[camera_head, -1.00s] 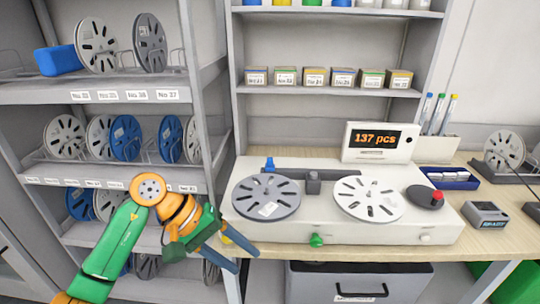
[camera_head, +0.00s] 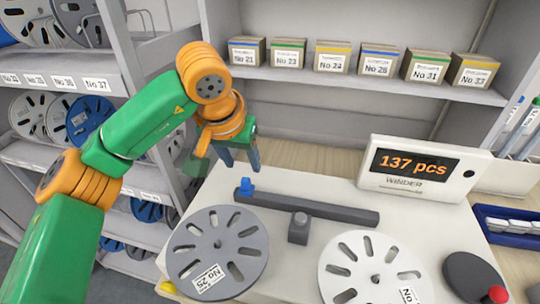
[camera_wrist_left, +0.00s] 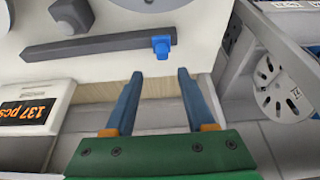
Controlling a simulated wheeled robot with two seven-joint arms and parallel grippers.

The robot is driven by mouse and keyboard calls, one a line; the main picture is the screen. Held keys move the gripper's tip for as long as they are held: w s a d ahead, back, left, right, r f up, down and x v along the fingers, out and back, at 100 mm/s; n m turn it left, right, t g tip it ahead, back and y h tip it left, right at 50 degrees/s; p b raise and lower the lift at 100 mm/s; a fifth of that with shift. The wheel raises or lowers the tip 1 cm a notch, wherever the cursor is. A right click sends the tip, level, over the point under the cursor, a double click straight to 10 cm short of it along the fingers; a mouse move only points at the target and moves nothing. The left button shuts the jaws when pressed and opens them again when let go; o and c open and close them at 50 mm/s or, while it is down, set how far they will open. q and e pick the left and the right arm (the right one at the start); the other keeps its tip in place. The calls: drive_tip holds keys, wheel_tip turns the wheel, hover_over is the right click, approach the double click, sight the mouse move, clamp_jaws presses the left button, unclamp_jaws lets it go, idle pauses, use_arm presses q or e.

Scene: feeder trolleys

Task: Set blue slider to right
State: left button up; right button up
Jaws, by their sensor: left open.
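The blue slider (camera_head: 246,186) sits at the left end of a dark grey rail (camera_head: 320,208) on the white winder. In the left wrist view the slider (camera_wrist_left: 161,46) is at the right end of the rail (camera_wrist_left: 95,46), just beyond the fingertips. My left gripper (camera_head: 241,165) is open and empty, with its blue fingers pointing down just behind the slider. In the left wrist view the fingers of the gripper (camera_wrist_left: 160,75) are spread apart, and the slider lies ahead of the gap between them. No contact is visible. My right gripper is not in view.
A dark grey reel (camera_head: 218,262) and a white reel (camera_head: 350,275) lie in front of the rail. A grey block (camera_head: 299,228) stands at the rail's front. The counter display (camera_head: 420,168) is behind right. A reel rack (camera_head: 60,70) stands left; boxes line the shelf (camera_head: 350,84) behind.

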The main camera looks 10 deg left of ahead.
sight(246, 179)
use_arm(q)
drive_tip(key=x, duration=0.2)
drive_tip(key=p+x, duration=0.1)
drive_tip(key=x, duration=0.1)
drive_tip(key=s+x, duration=0.1)
drive_tip(key=x, duration=0.1)
drive_tip(key=shift+w+a+f+p, duration=0.1)
drive_tip(key=shift+a+f+p, duration=0.1)
drive_tip(key=shift+a+p, duration=0.15)
drive_tip(key=shift+w+d+f, duration=0.15)
drive_tip(key=shift+w, duration=0.1)
drive_tip(key=shift+s, duration=0.15)
clamp_jaws()
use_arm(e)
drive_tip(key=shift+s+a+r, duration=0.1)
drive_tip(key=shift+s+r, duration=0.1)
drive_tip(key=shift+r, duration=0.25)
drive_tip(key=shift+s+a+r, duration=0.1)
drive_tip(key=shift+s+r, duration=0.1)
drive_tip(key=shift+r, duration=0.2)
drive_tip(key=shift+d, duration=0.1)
